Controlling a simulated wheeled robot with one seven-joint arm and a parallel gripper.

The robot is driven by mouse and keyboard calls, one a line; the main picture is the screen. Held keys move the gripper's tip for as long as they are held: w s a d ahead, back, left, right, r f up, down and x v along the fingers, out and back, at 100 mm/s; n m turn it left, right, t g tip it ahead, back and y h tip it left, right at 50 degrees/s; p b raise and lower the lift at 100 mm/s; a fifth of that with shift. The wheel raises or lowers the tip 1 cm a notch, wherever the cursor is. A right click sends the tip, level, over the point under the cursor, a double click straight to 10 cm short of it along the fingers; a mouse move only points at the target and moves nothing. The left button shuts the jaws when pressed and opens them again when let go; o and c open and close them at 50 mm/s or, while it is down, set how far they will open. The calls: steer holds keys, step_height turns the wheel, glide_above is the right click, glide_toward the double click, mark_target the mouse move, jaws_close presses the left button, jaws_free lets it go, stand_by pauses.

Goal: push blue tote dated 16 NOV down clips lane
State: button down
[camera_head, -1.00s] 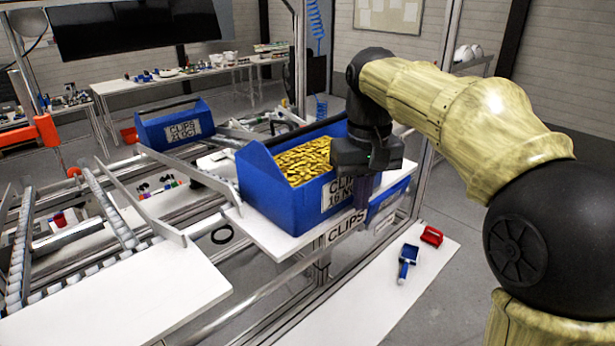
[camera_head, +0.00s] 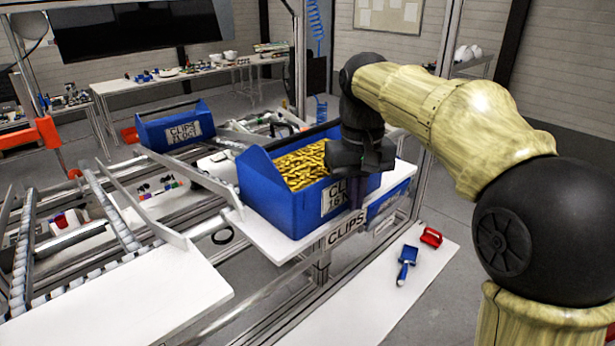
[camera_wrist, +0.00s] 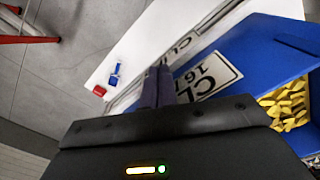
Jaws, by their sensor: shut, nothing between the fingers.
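The blue tote (camera_head: 270,193) labelled CLIPS 16 N…, filled with yellow clips, sits on the white shelf at the mouth of the lane marked CLIPS (camera_head: 346,233). My gripper (camera_head: 359,197) is shut and empty, pointing down at the tote's labelled front face. In the wrist view the shut fingers (camera_wrist: 158,88) lie beside the label on the tote (camera_wrist: 245,60). I cannot tell whether they touch it. Part of the label is hidden behind the gripper in the head view. A second blue tote (camera_head: 155,135) labelled CLIPS stands further back at the left.
Metal rails and rollers (camera_head: 125,235) run at the left beside a white board (camera_head: 125,295). A blue scoop (camera_head: 407,262) and a red item (camera_head: 431,237) lie on a lower white surface at the right. A metal post (camera_head: 301,60) stands behind the tote.

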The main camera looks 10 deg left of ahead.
steer(key=shift+w+a+r+p, duration=0.1)
steer(key=shift+w+a+p, duration=1.05)
steer(key=shift+a+p, duration=0.5)
steer(key=shift+w+a+p, duration=1.2)
steer(key=shift+a+p, duration=0.2)
steer(key=shift+p, duration=0.45)
steer(key=shift+w+a+r+p, duration=0.1)
steer(key=shift+w+a+p, duration=1.05)
steer(key=shift+a+p, duration=0.5)
steer(key=shift+w+a+f, duration=0.2)
steer(key=shift+w+a, duration=0.05)
steer(key=shift+w, duration=0.1)
step_height(320, 180, up, 8)
steer(key=s+d+p, duration=0.1)
steer(key=s+d, duration=0.1)
steer(key=shift+d, duration=0.2)
